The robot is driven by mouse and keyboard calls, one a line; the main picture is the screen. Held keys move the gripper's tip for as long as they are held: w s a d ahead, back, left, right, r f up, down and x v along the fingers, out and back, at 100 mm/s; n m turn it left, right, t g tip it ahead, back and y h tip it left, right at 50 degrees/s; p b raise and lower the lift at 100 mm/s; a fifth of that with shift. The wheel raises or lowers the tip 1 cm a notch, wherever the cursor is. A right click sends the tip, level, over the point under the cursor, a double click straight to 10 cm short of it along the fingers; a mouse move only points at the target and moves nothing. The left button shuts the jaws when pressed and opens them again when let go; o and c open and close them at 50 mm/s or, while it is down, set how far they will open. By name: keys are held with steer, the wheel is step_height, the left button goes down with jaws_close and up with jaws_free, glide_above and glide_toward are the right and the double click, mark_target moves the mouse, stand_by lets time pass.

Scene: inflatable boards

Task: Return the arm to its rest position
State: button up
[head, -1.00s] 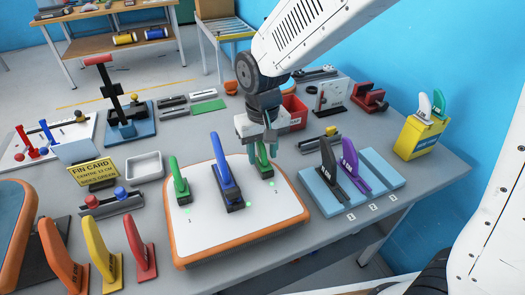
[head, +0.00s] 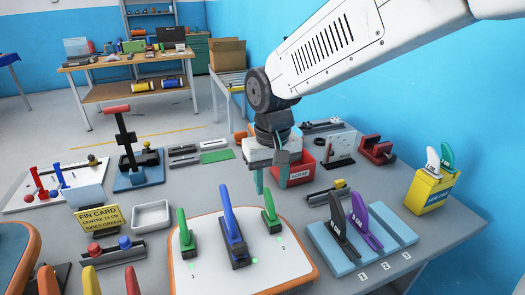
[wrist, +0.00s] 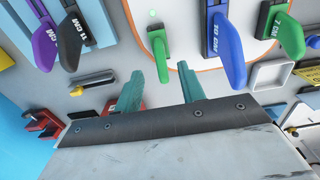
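My gripper (head: 271,182) hangs from my arm above the table behind the white orange-edged board (head: 285,265). On the board stand a left green fin (head: 184,232), a taller blue centre fin (head: 233,225) and a right green fin (head: 270,208). The board's near edge is cut off in the head view.
A blue rack (head: 345,260) with black and purple fins stands to the right. A red bin (head: 300,168) is close behind my gripper. A yellow box (head: 425,192) with fins is at the right. The yellow fin card (head: 100,218) and a grey tray (head: 151,214) are left.

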steer(key=shift+s+d+f+n+g, duration=0.2)
steer(key=shift+s+d, duration=0.2)
steer(key=shift+s, duration=0.25)
steer(key=shift+s+d+f+n+g, duration=0.1)
steer(key=shift+s+d+f, duration=0.1)
steer(key=shift+s+d, duration=0.3)
steer(key=s+d+r+m+t, duration=0.1)
steer(key=s+d+r+m, duration=0.1)
steer(key=s+d, duration=0.7)
steer(key=s+d+r+m+t, duration=0.1)
steer(key=s+d+r, duration=0.4)
steer(key=s+d, duration=0.3)
steer(key=shift+s+d+m, duration=0.4)
steer(key=shift+d, duration=0.7)
steer(key=shift+s, duration=0.1)
